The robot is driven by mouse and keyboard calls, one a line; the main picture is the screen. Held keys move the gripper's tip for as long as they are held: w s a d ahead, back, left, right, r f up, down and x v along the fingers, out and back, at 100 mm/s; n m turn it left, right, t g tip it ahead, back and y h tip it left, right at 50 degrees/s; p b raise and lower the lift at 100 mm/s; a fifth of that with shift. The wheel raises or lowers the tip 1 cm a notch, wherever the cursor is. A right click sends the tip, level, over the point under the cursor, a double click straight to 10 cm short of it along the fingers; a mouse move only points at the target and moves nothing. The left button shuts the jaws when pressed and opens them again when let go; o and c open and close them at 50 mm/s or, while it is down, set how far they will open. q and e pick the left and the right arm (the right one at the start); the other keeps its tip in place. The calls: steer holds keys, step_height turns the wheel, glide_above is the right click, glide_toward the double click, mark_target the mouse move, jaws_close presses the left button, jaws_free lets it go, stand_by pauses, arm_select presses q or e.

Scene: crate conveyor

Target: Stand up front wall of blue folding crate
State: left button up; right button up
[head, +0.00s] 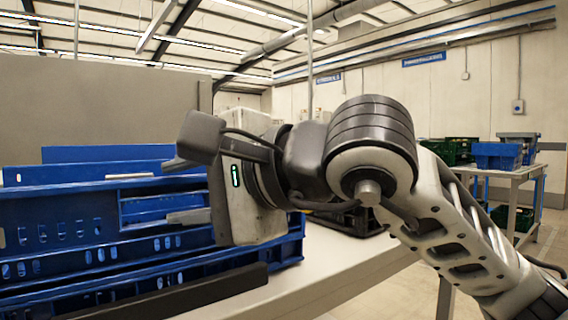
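The blue folding crate (62,232) fills the lower left of the head view, with slotted blue panels at several heights. A plain blue panel edge (110,153) shows upright at its back. I cannot tell for sure which panel is the front wall or how far it is raised. My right gripper (180,190) reaches in from the right and points left over the crate's right part. Its two fingers are apart, one above the other, with blue panel showing behind the gap. Whether a finger touches the crate is unclear. My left gripper is out of view.
A dark bar (180,302) runs along the crate's near side. A pale surface (325,262) extends right of the crate, with a black crate (350,221) behind my arm. A grey panel (100,105) stands behind. Blue crates (497,155) sit on a far table.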

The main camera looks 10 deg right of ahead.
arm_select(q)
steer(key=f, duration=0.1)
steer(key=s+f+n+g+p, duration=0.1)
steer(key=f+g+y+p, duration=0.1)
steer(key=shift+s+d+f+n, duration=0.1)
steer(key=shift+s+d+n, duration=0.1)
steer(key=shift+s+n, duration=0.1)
arm_select(e)
steer(key=v, duration=1.5)
steer(key=shift+s, duration=0.1)
